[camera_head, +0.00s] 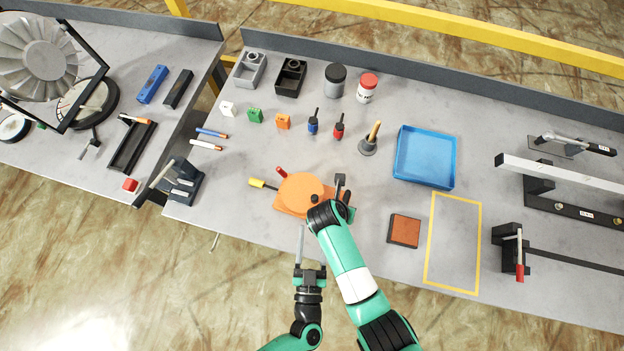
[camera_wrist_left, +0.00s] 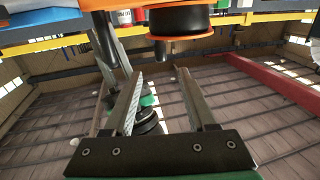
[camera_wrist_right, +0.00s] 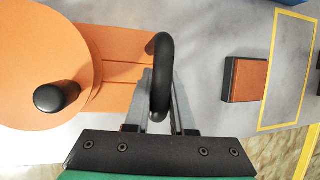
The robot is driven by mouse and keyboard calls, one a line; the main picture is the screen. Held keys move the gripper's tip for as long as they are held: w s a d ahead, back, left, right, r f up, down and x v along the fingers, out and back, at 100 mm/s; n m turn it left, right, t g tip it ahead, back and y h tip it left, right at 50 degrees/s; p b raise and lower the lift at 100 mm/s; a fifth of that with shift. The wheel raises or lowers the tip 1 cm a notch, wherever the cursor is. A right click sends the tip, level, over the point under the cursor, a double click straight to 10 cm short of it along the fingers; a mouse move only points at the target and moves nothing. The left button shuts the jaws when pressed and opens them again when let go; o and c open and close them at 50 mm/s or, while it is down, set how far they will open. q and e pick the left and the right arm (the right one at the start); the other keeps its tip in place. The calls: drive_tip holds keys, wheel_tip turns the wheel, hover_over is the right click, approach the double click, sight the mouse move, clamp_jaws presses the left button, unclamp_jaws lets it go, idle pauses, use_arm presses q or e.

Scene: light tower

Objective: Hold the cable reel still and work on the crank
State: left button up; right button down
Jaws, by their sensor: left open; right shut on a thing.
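The cable reel (camera_head: 298,190) is an orange disc on an orange base at the table's front edge. Its black crank knob (camera_wrist_right: 57,97) stands on the disc in the right wrist view. My right gripper (camera_wrist_right: 161,100) is shut on the black curved handle (camera_wrist_right: 162,50) at the base's end; my right arm partly hides this in the head view. My left gripper (camera_head: 300,245) is open and empty, in front of the table edge and apart from the reel. The left wrist view shows the reel's black drum (camera_wrist_left: 181,20) beyond the open fingers (camera_wrist_left: 160,100).
A yellow plug (camera_head: 257,183) and a red handle (camera_head: 281,171) stick out beside the reel. An orange-topped block (camera_head: 404,231) and a yellow-outlined area (camera_head: 453,243) lie to the right. A blue tray (camera_head: 425,157) and several small parts stand behind.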

use_arm(q)
drive_tip(key=shift+s, duration=0.75)
drive_tip(key=shift+a, duration=0.1)
